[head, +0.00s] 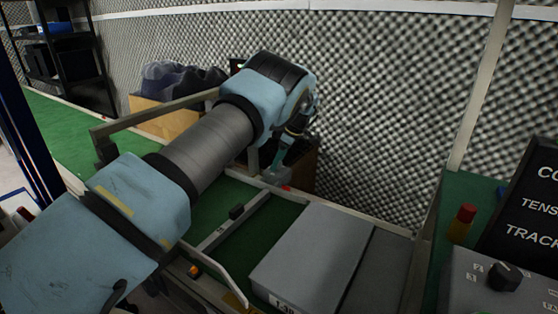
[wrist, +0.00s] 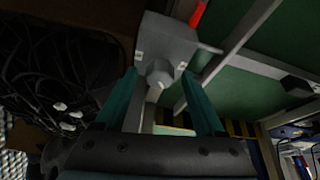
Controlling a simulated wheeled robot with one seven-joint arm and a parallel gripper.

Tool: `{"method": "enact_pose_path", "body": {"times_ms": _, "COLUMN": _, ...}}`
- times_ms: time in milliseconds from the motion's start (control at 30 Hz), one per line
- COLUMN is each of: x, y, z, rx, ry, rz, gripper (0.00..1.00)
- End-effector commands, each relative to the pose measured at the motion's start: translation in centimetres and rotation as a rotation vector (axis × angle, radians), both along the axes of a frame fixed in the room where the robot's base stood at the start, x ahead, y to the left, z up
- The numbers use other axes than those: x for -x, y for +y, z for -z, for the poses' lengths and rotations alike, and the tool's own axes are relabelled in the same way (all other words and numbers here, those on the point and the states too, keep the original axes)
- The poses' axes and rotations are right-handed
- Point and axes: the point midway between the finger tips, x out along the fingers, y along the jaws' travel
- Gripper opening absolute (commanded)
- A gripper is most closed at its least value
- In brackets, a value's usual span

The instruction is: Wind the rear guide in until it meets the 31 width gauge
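My gripper (head: 284,158) is at the far side of the bench frame, with its teal fingers pointing down at a grey block (head: 277,175). In the wrist view my gripper (wrist: 159,74) is open, one finger on each side of a grey hexagonal shaft end (wrist: 160,72) on the block (wrist: 166,38). Gaps show between the fingers and the hex. A red part (wrist: 198,12) is beside the block. A metal rail (wrist: 240,38) runs from near the block; I cannot tell whether it is the rear guide. I cannot identify the 31 width gauge.
A large grey box (head: 312,255) lies on the green bed, its label cut off by the picture edge. A control box (head: 503,277) and dark sign (head: 535,205) are at right. Dark bundled items (wrist: 60,75) crowd the wrist view's left.

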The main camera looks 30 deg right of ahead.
Motion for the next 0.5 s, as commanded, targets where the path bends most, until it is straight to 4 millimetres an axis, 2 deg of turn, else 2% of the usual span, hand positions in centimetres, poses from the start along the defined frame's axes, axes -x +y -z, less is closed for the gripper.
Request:
{"method": "enact_pose_path", "body": {"times_ms": 267, "x": 0.0, "y": 0.0, "z": -0.2, "rx": 0.001, "ry": -0.001, "rz": 0.0, "gripper": 0.72}}
{"method": "enact_pose_path", "body": {"times_ms": 367, "x": 0.3, "y": -0.3, "z": -1.0, "rx": 0.001, "ry": -0.001, "rz": 0.002, "gripper": 0.72}}
{"method": "enact_pose_path", "body": {"times_ms": 500, "x": 1.1, "y": -0.8, "z": -3.2, "rx": 0.002, "ry": -0.002, "rz": 0.002, "gripper": 0.72}}
